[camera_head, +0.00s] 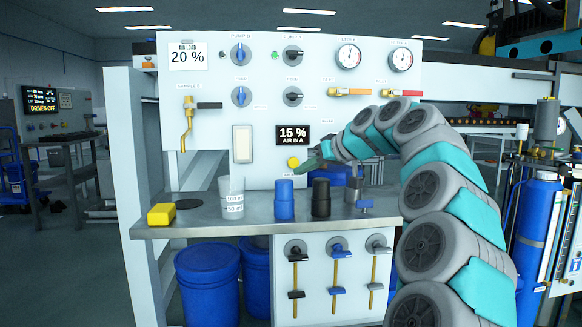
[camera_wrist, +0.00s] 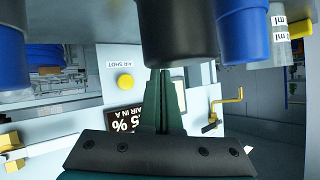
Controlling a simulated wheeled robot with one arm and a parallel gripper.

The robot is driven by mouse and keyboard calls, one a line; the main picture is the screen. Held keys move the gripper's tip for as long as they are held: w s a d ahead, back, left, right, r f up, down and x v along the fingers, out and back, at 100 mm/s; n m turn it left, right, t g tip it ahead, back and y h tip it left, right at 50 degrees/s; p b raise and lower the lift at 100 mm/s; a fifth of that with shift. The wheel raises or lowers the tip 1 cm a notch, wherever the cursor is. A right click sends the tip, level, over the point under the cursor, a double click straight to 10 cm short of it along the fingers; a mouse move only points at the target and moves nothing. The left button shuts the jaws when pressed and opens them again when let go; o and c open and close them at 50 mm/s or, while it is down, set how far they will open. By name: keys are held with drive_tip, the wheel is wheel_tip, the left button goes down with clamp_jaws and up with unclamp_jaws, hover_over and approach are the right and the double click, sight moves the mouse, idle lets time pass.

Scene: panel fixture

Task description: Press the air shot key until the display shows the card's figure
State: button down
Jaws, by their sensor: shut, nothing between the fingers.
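The card (camera_head: 187,56) at the panel's upper left reads "AIR LOAD 20 %". The black display (camera_head: 293,135) reads "15 % AIR IN A". It also shows upside down in the wrist view (camera_wrist: 124,119), partly behind my gripper. The yellow round air shot key (camera_head: 293,162) is just below the display. In the wrist view, the key (camera_wrist: 125,82) sits beside its "AIR SHOT" label. My gripper (camera_head: 310,162) is shut and empty, just right of the key in the head view. In the wrist view, its fingertips (camera_wrist: 163,72) appear apart from the key; I cannot tell the exact gap.
On the shelf (camera_head: 262,211) below stand a yellow block (camera_head: 161,214), a clear beaker (camera_head: 231,190), a blue cup (camera_head: 284,205) and a black cup (camera_head: 320,203). Knobs, gauges and valve handles jut from the panel. A yellow tap (camera_head: 187,120) hangs at left.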

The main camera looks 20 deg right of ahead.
sight(293, 162)
drive_tip(key=shift+w, duration=0.1)
drive_tip(key=w+p, duration=0.1)
drive_tip(key=w, duration=0.1)
drive_tip(key=w+d+p, duration=0.1)
drive_tip(key=w+p, duration=0.3)
drive_tip(key=shift+w+d+r, duration=0.1)
drive_tip(key=shift+w+d, duration=0.1)
drive_tip(key=shift+d, duration=0.2)
drive_tip(key=shift+w+d+p, duration=0.3)
drive_tip(key=shift+w+p, duration=0.5)
drive_tip(key=shift+w, duration=0.15)
idle(1.1)
drive_tip(key=shift+w+d+f+p, duration=0.1)
drive_tip(key=shift+w+f+p, duration=0.1)
drive_tip(key=shift+w+p, duration=0.2)
